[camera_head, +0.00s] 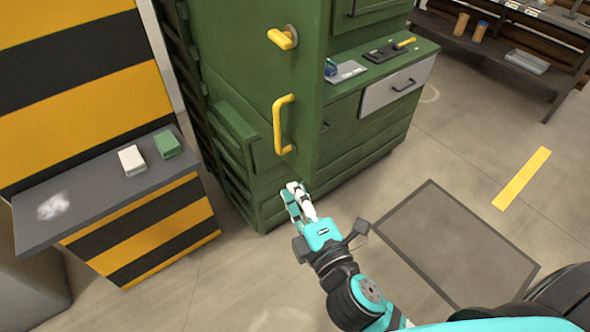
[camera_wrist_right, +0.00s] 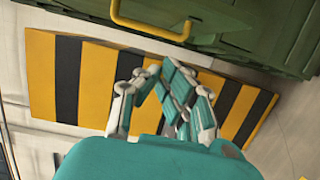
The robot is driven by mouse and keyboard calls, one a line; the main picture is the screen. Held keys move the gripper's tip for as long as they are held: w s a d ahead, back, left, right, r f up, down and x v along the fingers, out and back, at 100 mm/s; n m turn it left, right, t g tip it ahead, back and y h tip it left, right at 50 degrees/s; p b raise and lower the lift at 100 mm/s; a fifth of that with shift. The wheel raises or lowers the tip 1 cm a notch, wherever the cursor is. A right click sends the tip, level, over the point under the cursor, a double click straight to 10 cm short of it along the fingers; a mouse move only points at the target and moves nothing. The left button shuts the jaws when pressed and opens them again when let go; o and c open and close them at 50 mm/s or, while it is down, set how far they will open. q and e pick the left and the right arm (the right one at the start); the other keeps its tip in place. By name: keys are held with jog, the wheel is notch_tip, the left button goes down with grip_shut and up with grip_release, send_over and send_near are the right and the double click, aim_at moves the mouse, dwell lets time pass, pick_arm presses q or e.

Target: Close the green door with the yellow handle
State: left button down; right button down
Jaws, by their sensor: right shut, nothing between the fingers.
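The green door (camera_head: 237,51) is on the tall green cabinet in the head view. Its upright yellow handle (camera_head: 279,126) is on the lower part, and a yellow latch lever (camera_head: 283,39) sits above it. I cannot tell how far the door stands from its frame. My right gripper (camera_head: 295,188) is shut and empty, just below the handle and apart from it. In the right wrist view the shut fingers (camera_wrist_right: 160,70) show below the yellow handle (camera_wrist_right: 150,30), with a gap between. My left gripper is not in view.
A grey shelf (camera_head: 98,195) with a white block (camera_head: 132,159) and a green block (camera_head: 167,144) stands left, before a yellow-black striped panel (camera_head: 85,65). Right of the door is a low green counter (camera_head: 420,49) with drawers. Floor at right is open, with a dark mat (camera_head: 455,240).

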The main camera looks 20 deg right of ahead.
jog(key=r, duration=0.2)
jog(key=p, duration=0.6)
send_over(295, 145)
jog(key=s+a, duration=0.2)
jog(key=s, duration=0.3)
jog(key=shift+d+f, duration=0.25)
